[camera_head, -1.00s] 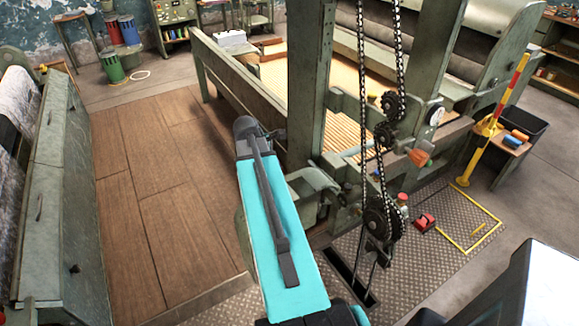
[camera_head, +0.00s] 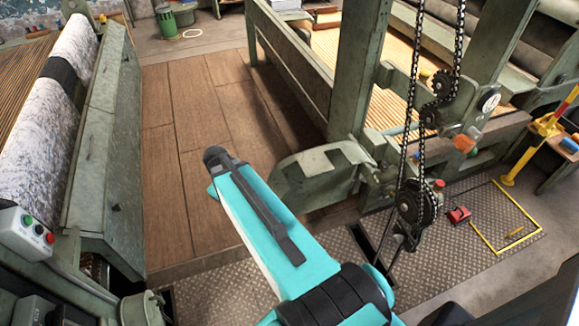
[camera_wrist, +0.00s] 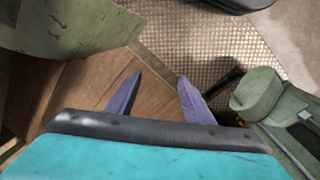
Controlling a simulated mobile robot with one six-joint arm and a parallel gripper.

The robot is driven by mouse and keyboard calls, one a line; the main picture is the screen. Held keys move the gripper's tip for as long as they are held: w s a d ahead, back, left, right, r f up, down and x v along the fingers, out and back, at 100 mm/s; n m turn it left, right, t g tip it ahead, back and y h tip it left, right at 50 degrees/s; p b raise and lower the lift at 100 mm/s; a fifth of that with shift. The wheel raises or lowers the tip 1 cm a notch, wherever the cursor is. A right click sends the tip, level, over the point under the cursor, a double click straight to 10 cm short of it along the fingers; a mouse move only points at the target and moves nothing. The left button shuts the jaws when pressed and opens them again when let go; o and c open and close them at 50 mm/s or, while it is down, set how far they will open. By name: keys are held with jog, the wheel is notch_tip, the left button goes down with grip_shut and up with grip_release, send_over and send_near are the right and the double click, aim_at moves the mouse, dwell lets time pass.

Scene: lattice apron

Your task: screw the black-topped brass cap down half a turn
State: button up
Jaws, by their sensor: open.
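I cannot make out the black-topped brass cap in either view. In the wrist view my gripper (camera_wrist: 160,76) shows two purple fingers spread apart with nothing between them. The wooden boards and the metal tread plate lie below and beyond the fingertips. In the head view my turquoise arm reaches up and left over the tread plate towards the boards, and its fingers are hidden.
A control box (camera_head: 27,233) with coloured buttons stands at left, beside a green machine cover (camera_head: 98,150). A green frame with chains and sprockets (camera_head: 416,201) stands right of my arm. A red block (camera_head: 459,215) lies on the tread plate (camera_head: 480,255). The wooden boards (camera_head: 215,120) are clear.

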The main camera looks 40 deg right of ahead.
jog(key=s+a+f+m+g+y+b, duration=0.1)
jog(key=s+a+f, duration=0.3)
jog(key=a+f, duration=0.15)
jog(key=s+a+f+m+g+b, duration=0.1)
jog(key=s+a+f+b, duration=0.1)
jog(key=s+a+f, duration=0.4)
jog(key=s+a+f+g+b, duration=0.1)
jog(key=s+f+g+b, duration=0.2)
jog(key=s+f, duration=1.3)
notch_tip(320, 180, down, 3)
jog(key=b, duration=0.3)
jog(key=shift+s+f+g, duration=0.2)
jog(key=shift+s+g, duration=0.1)
jog(key=shift+s, duration=0.1)
jog(key=shift+a, duration=0.1)
jog(key=c, duration=0.4)
